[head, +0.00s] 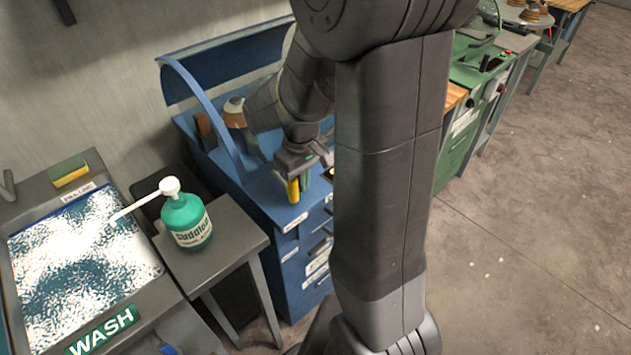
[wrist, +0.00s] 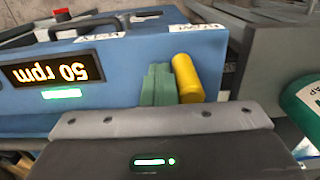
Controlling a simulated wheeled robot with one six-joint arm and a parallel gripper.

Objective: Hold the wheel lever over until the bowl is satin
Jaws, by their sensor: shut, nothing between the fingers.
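The yellow wheel lever (head: 293,190) stands at the front edge of the blue machine (head: 281,205). My gripper (head: 303,181) is down beside it. In the wrist view my green fingers (wrist: 159,86) are shut with nothing between them, right against or very close to the side of the yellow lever (wrist: 187,78); I cannot tell whether they touch. A brown bowl (head: 234,112) with a greyish top shows behind the blue guard, partly covered by my arm. Its finish is too small to judge. A display (wrist: 52,74) on the machine reads 50 rpm, upside down in the wrist view.
A wash basin (head: 85,255) with a sponge (head: 69,171) stands at the left. A green pump bottle (head: 186,222) stands on a small grey table (head: 225,245) close to the machine. A green machine (head: 462,140) and benches stand at the right. The floor (head: 540,200) at the right is clear.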

